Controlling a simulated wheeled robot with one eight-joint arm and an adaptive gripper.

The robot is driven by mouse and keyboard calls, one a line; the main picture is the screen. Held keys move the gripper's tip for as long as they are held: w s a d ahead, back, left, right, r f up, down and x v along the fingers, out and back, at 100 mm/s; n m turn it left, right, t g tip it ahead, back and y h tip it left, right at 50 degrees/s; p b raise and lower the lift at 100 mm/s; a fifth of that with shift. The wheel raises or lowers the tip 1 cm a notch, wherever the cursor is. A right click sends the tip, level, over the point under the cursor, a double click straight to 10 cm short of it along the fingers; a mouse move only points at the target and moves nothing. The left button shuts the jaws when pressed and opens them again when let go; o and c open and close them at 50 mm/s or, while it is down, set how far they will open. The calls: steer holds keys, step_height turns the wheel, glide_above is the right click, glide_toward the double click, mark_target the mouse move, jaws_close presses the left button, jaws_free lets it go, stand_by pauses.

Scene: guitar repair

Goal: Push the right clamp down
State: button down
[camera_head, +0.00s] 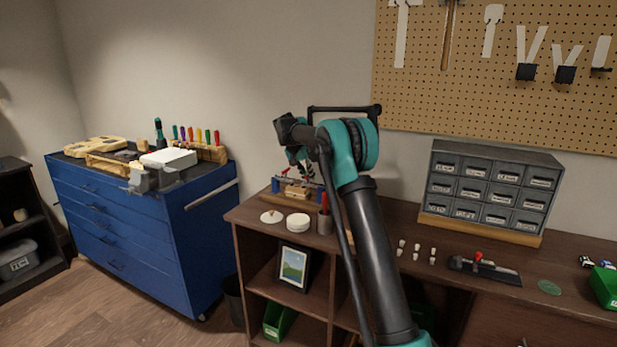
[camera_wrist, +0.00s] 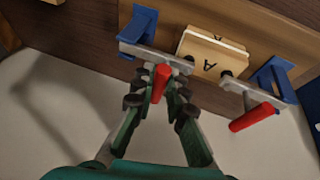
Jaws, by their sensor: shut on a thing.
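The wrist view shows two clamps with blue brackets, grey metal arms and red handles. The left one in that picture (camera_wrist: 138,27) has its red handle (camera_wrist: 160,84) between the fingers of my gripper (camera_wrist: 157,80), which is shut on it. The other clamp (camera_wrist: 274,78) stands at the right of that picture, with its red handle (camera_wrist: 252,117) free and slanted. Between them lie light wooden pieces (camera_wrist: 212,52) marked with a letter. In the head view the clamp fixture (camera_head: 297,190) sits on the brown bench, partly hidden by my arm and gripper.
Near the fixture on the bench (camera_head: 395,222) are white round discs (camera_head: 298,221) and a dark cup (camera_head: 324,226) holding something red. A grey drawer cabinet (camera_head: 490,188) stands to the right. A blue tool chest (camera_head: 130,225) stands left, apart from the bench.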

steer(key=shift+d, duration=0.2)
steer(key=c, duration=1.8)
jaws_free()
steer(key=shift+f, duration=0.1)
steer(key=shift+a+r, duration=0.15)
steer(key=shift+r, duration=0.05)
steer(key=v, duration=1.1)
steer(key=shift+s+a+r, duration=0.1)
steer(key=shift+s+r, duration=0.05)
steer(key=shift+r, duration=0.1)
